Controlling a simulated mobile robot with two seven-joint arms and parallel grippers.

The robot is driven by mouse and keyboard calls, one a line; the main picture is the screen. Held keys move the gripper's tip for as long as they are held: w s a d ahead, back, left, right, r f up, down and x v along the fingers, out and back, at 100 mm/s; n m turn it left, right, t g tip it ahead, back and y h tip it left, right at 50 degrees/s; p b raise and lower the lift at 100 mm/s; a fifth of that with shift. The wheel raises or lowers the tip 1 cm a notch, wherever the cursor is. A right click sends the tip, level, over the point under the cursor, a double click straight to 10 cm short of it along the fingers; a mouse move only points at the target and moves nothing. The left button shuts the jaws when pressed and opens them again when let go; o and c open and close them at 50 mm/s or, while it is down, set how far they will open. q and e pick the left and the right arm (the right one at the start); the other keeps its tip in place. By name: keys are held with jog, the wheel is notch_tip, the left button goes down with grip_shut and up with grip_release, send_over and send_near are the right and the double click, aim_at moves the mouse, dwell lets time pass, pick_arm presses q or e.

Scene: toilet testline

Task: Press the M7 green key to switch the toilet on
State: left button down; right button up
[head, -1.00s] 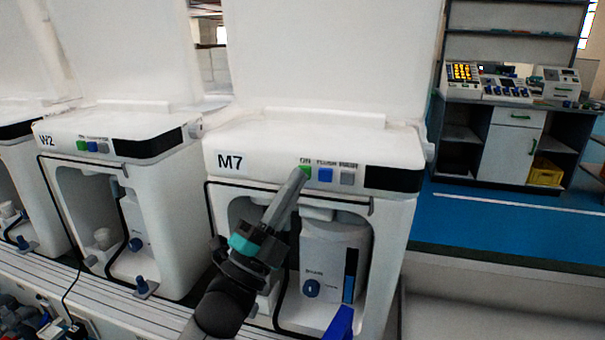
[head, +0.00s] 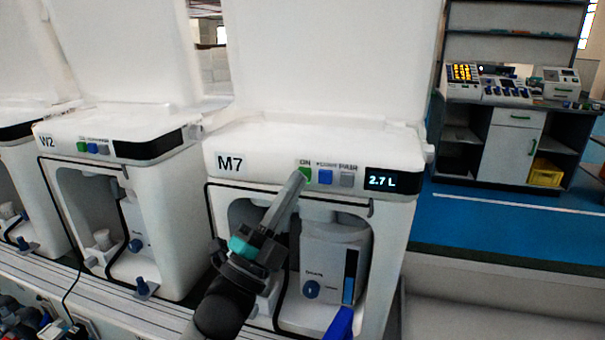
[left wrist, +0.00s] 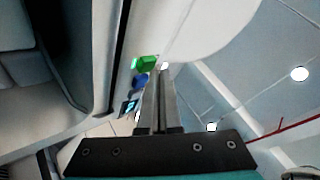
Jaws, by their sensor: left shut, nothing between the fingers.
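The M7 toilet (head: 320,147) stands in the middle of the head view, with its label at the left of the front panel. Its green key (head: 305,174) sits under the word ON, left of a blue key (head: 326,176) and a grey key (head: 347,179). The M7 display (head: 384,182) is lit and reads 2.7 L. My left gripper (head: 298,177) is shut and empty, its tip at the green key; I cannot tell whether it touches. The left wrist view shows the shut fingers (left wrist: 160,75) near the green key (left wrist: 147,62).
The W2 toilet (head: 115,132) stands to the left, with a dark display. Below the M7 panel is an open bay with a white container (head: 335,262). A bench with instruments (head: 505,90) stands at the back right, beyond blue floor (head: 500,215).

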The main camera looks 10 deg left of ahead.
pick_arm(q)
jog(key=shift+s, duration=0.35)
jog(key=s+p, duration=0.2)
jog(key=s, duration=0.4)
jog(key=shift+a, duration=0.1)
dwell(0.6)
